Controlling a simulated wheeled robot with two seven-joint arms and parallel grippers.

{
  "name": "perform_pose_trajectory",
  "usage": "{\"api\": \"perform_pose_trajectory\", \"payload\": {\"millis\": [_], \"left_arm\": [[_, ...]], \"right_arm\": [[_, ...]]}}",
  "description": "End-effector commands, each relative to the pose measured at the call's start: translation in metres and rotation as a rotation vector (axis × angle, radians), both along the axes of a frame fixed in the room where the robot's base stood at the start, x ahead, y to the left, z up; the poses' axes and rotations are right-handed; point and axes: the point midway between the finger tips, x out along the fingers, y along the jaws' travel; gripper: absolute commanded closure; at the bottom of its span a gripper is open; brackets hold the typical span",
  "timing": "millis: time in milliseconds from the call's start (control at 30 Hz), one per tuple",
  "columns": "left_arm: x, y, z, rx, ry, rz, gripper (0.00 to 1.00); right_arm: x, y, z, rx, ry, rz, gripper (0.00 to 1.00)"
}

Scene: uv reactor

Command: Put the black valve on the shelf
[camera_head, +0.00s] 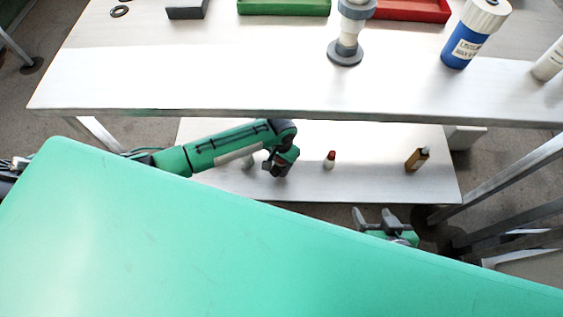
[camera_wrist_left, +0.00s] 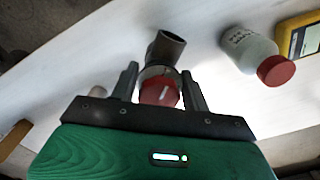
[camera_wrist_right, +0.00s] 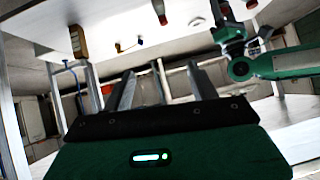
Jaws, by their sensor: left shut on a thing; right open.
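My left gripper (camera_head: 283,166) reaches in over the lower shelf (camera_head: 370,183) beneath the table. In the left wrist view its fingers (camera_wrist_left: 160,88) are shut on the black valve (camera_wrist_left: 167,46), a dark, short pipe-like body with a red part (camera_wrist_left: 160,92) between the fingers. In the head view the valve is mostly hidden by the gripper, with a little red showing. I cannot tell whether it touches the shelf. My right gripper (camera_head: 376,219) is open and empty in front of the shelf's front edge; its spread fingers also show in the right wrist view (camera_wrist_right: 160,88).
The tabletop (camera_head: 200,75) overhangs above, holding a grey-white fitting (camera_head: 350,30), a blue bottle (camera_head: 467,42), and green (camera_head: 283,7) and red (camera_head: 415,10) trays.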

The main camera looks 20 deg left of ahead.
Motion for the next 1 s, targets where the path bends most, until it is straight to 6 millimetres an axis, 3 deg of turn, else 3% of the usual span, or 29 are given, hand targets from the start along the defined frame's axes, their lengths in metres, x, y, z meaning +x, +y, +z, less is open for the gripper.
{"api": "perform_pose_trajectory", "payload": {"millis": [133, 567, 600, 700, 1000], "left_arm": [[0.0, 0.0, -0.016, 0.0, -0.001, -0.001, 0.84], [0.0, -0.001, -0.021, -0.001, -0.001, 0.0, 0.84], [0.0, 0.0, -0.022, 0.0, -0.001, 0.0, 0.51], [0.0, 0.0, -0.022, 0.0, -0.001, 0.0, 0.32], [0.0, 0.0, -0.021, 0.0, -0.001, 0.0, 0.31]], "right_arm": [[0.003, 0.009, -0.001, 0.033, -0.056, 0.007, 0.41], [0.004, 0.011, 0.001, 0.041, -0.07, 0.008, 0.41], [0.004, 0.011, 0.001, 0.04, -0.07, 0.007, 0.41], [0.004, 0.011, 0.001, 0.04, -0.07, 0.007, 0.41], [0.004, 0.011, 0.001, 0.04, -0.07, 0.008, 0.41]]}}
